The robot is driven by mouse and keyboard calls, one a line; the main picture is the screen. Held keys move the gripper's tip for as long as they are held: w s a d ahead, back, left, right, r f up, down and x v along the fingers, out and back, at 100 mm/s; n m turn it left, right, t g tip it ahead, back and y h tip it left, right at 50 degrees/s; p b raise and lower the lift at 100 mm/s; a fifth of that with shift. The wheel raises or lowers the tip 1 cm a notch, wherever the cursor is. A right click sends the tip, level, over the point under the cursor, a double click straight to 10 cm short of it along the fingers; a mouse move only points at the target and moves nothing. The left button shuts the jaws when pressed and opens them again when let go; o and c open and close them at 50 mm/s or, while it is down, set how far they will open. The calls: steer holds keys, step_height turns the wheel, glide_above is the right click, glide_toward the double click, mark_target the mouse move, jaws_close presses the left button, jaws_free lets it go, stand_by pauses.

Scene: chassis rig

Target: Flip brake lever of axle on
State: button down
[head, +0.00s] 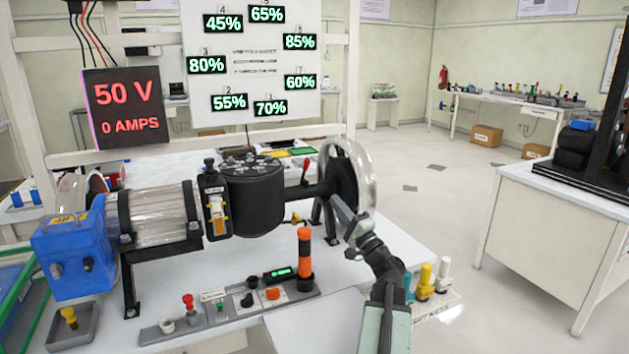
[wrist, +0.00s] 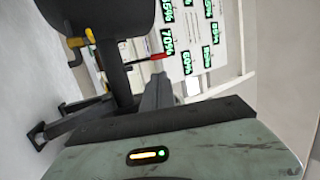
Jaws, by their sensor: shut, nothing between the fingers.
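The brake lever (head: 305,171) has a red handle and stands roughly upright beside the dark axle (head: 318,190), between the black drum and the clear wheel. In the tilted wrist view the red lever (wrist: 158,54) points across to the right, just beyond my fingertips. My gripper (head: 338,205) is shut and empty, in front of the axle near the wheel, to the right of the lever and lower in the head view. The gripper also shows in the wrist view (wrist: 158,84). Whether it touches the axle or lever I cannot tell.
The clear wheel (head: 352,180) stands close to my gripper. The black drum (head: 252,197) is left of the lever. An orange-black post (head: 304,255) rises from the control panel (head: 240,305). Coloured pegs (head: 425,280) stand right of my arm. Open floor lies further right.

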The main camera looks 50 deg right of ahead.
steer(key=p, duration=0.6)
glide_toward(304, 172)
step_height(304, 172, up, 6)
steer(key=w, duration=0.3)
steer(key=shift+w+d, duration=0.3)
steer(key=shift+w, duration=0.2)
steer(key=shift+s+d, duration=0.1)
